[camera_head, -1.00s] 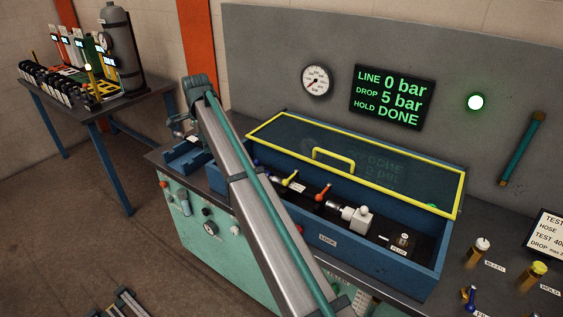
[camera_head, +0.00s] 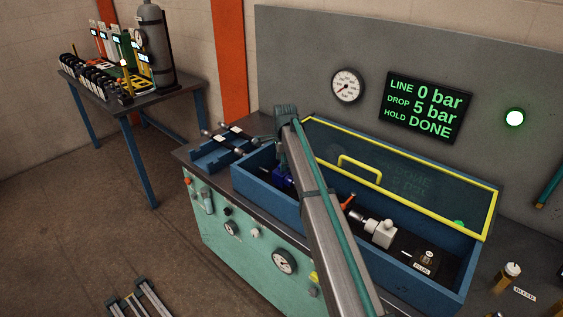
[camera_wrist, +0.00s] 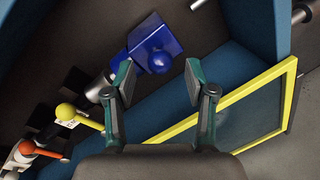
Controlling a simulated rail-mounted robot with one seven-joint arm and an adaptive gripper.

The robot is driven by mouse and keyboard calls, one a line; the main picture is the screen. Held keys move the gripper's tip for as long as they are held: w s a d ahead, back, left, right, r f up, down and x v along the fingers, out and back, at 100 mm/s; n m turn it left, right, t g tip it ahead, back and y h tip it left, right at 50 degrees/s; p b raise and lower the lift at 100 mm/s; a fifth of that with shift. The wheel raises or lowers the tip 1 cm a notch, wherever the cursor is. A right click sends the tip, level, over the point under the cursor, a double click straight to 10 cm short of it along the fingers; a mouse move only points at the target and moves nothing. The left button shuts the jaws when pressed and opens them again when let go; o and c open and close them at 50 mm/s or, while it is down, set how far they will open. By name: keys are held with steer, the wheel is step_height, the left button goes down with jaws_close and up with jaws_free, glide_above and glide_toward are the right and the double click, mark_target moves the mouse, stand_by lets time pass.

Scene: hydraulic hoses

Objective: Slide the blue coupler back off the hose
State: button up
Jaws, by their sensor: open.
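The blue coupler (camera_head: 281,181) sits inside the blue test box near its left end, partly hidden by my arm. In the wrist view the coupler (camera_wrist: 153,50) is a blue block with a round blue knob, just beyond my fingertips. A silver metal piece (camera_wrist: 98,90) is at its lower left. My gripper (camera_wrist: 158,80) is open, with its two fingers apart and nothing visibly held between them. The left finger overlaps the coupler's edge in the picture; I cannot tell whether they touch. I cannot clearly make out the hose at the coupler.
The blue box (camera_head: 450,290) has a raised yellow-framed lid (camera_head: 490,215). In the wrist view, yellow (camera_wrist: 68,112) and orange (camera_wrist: 28,148) levers lie left of my gripper. A silver fitting (camera_head: 383,232) stands further right in the box. The display (camera_head: 427,107) reads 0 bar and DONE.

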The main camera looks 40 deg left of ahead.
steer(key=shift+w+a+f, duration=0.15)
steer(key=shift+f, duration=0.95)
jaws_close()
